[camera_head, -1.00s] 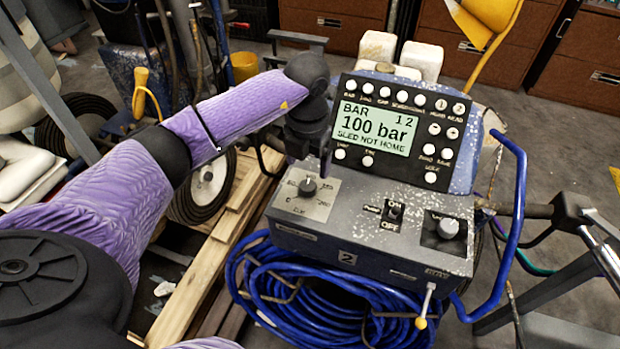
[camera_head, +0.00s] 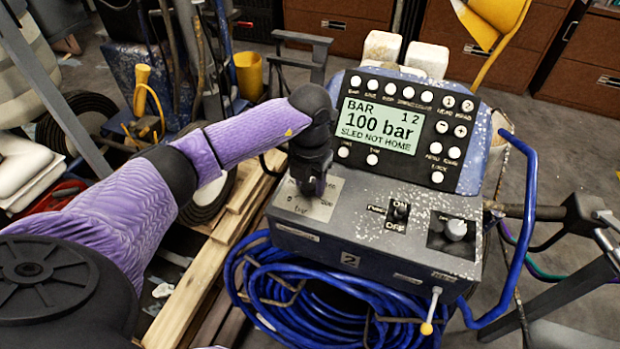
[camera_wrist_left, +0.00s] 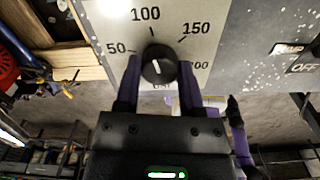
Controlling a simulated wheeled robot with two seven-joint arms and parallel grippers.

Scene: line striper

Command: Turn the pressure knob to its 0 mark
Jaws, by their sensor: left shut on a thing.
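The pressure knob (camera_wrist_left: 158,66) is a round black knob with a white pointer line, on a pale dial plate (camera_wrist_left: 205,25) marked 50, 100, 150 and 200. Its pointer line looks aimed roughly toward 100. The 0 mark is not visible in the wrist view. My left gripper (camera_wrist_left: 159,75) has one finger on each side of the knob and is shut on it. In the head view my left gripper (camera_head: 312,186) points down over the dial plate (camera_head: 308,208) and hides the knob. The display (camera_head: 380,126) reads 100 bar and SLED NOT HOME. My right gripper is out of view.
Right of the dial are an ON/OFF switch (camera_head: 399,212) and another knob (camera_head: 456,230). The button panel (camera_head: 440,125) rises behind. A blue tube handle (camera_head: 527,210) stands at the right, and a coiled blue hose (camera_head: 270,290) hangs below.

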